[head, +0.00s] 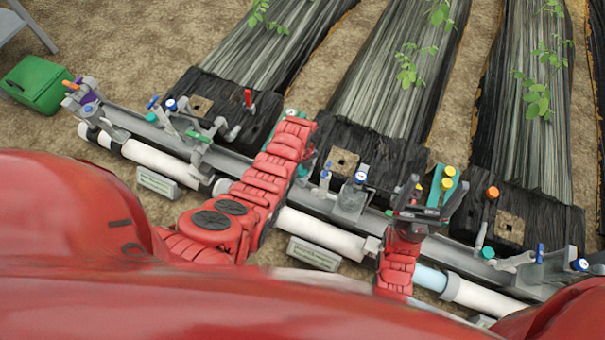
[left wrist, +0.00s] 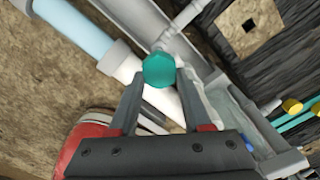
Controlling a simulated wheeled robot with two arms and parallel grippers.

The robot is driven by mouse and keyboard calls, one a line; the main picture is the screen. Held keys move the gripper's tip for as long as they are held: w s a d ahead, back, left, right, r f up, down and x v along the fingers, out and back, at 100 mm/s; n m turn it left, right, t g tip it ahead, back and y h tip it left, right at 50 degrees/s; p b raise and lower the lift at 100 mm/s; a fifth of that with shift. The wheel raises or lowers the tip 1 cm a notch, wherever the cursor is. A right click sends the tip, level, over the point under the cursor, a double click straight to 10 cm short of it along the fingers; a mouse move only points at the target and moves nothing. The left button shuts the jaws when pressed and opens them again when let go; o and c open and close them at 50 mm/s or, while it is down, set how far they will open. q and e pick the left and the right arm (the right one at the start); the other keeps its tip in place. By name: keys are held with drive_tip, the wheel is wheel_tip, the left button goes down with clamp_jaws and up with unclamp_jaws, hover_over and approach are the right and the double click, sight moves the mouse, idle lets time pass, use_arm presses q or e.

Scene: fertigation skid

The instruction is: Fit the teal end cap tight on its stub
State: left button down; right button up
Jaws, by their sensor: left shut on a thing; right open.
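The teal end cap (left wrist: 159,70) is between the fingertips of my left gripper (left wrist: 160,84) in the left wrist view, with its faceted face toward the camera. The gripper is shut on it. In the head view my left arm covers most of that gripper. My right gripper (head: 428,192) is open, close by a teal part with yellow knobs (head: 447,180).
The grey skid rail (head: 255,170) crosses the head view with white pipe (head: 155,160), valves and gauges along it. A green box (head: 36,84) stands at the far left. Label plates (head: 314,254) sit in front. Mulched beds with seedlings lie behind.

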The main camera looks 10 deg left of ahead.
use_arm(q)
drive_tip(key=n, duration=0.5)
drive_tip(key=shift+w+f+b, duration=0.2)
drive_tip(key=shift+b, duration=0.15)
drive_tip(key=n, duration=0.3)
drive_tip(key=n+b, duration=0.1)
drive_tip(key=n, duration=0.2)
drive_tip(key=shift+w+d+f, duration=0.1)
drive_tip(key=shift+w+f, duration=0.05)
drive_tip(key=n, duration=0.3)
drive_tip(key=shift+w+f+n+b, duration=0.1)
drive_tip(key=shift+n+b, duration=0.3)
drive_tip(key=n, duration=0.2)
drive_tip(key=n+b, duration=0.1)
drive_tip(key=n, duration=0.2)
drive_tip(key=shift+w+f, duration=0.15)
drive_tip(key=shift+f, duration=0.05)
drive_tip(key=shift+f+b, duration=0.85)
drive_tip(key=shift+f, duration=0.5)
drive_tip(key=shift+f, duration=0.55)
drive_tip(key=shift+f+b, duration=0.3)
drive_tip(key=shift+b, duration=0.1)
drive_tip(key=shift+f, duration=0.35)
